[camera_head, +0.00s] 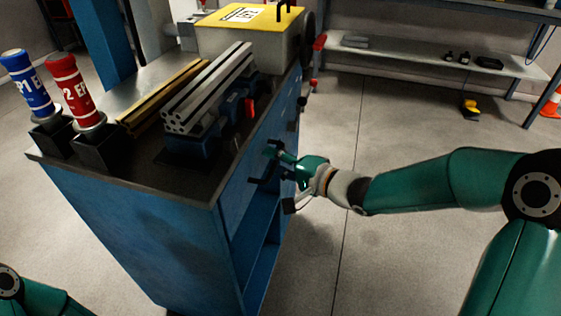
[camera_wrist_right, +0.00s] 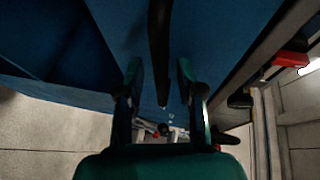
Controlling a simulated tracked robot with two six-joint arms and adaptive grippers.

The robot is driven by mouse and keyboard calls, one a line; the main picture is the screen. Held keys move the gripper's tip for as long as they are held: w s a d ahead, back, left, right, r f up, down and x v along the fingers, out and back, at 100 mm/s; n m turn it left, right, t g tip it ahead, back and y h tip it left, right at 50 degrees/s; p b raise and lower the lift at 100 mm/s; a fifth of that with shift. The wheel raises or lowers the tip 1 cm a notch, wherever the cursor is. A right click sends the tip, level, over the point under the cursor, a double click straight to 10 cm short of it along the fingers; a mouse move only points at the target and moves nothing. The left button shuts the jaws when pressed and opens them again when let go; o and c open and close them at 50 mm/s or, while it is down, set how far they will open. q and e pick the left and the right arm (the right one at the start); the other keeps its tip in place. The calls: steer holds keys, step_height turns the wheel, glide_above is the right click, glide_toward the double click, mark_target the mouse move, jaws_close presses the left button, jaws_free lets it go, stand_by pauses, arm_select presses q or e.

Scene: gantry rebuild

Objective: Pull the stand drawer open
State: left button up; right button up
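The blue stand (camera_head: 140,235) has a dark top, and its drawer front (camera_head: 236,196) is on the side facing right, above an open shelf space. The drawer looks flush with the stand. My right gripper (camera_head: 268,166) is at that drawer front, fingers pointing at it. In the right wrist view my right gripper (camera_wrist_right: 165,82) is open, with a finger on each side. The dark bar handle (camera_wrist_right: 159,40) lies in the gap between the fingers, without clear contact. In the head view the gripper mostly hides this handle. My left gripper is out of view.
On the stand top are metal profiles (camera_head: 208,90), brass bars (camera_head: 163,97), a blue bottle (camera_head: 28,84), a red bottle (camera_head: 75,90) and a yellow-topped box (camera_head: 250,40). Red-handled parts (camera_head: 319,43) stick out at the far edge. Floor right of the stand is clear.

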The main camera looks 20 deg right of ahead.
jaws_close()
